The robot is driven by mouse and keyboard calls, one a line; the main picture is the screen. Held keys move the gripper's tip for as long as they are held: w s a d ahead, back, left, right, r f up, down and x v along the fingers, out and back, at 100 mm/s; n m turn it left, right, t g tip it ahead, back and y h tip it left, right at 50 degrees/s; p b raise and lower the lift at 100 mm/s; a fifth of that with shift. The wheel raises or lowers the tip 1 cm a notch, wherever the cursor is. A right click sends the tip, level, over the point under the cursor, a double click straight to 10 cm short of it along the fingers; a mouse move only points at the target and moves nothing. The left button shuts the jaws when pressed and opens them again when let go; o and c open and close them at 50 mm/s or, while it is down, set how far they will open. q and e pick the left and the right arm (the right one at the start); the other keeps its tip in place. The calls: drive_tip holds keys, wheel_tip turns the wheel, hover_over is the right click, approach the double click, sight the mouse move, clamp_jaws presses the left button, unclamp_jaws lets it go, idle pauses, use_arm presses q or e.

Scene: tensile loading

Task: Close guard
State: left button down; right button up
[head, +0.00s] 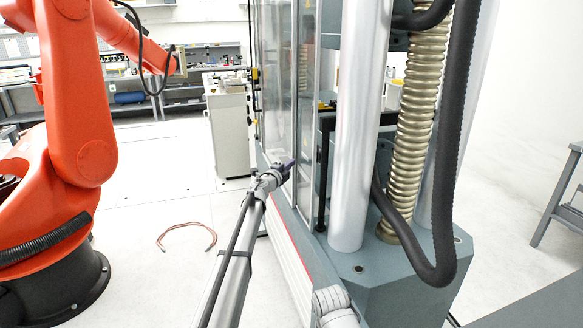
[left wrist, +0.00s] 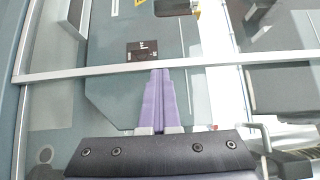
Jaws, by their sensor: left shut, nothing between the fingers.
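The guard (head: 274,85) is a tall clear panel in a light metal frame on the side of the grey testing machine. I see it at a steep angle in the head view, and how far it stands open is hard to tell. My left gripper (head: 286,168) is at the lower part of the guard, its purple fingers pointing at it. In the left wrist view the purple fingers (left wrist: 160,88) are together and empty. Their tips are at a pale frame bar (left wrist: 90,74) that crosses the view; whether they touch it is unclear. My right gripper is out of view.
A thick silver column (head: 361,130) and a ribbed hose (head: 420,110) stand right of the guard. An orange robot arm (head: 80,110) stands at the left. A copper-coloured loop (head: 187,229) lies on the floor.

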use_arm(q)
drive_tip(key=shift+w+a+r, duration=0.1)
drive_tip(key=shift+w+a, duration=0.1)
drive_tip(key=shift+s, duration=0.1)
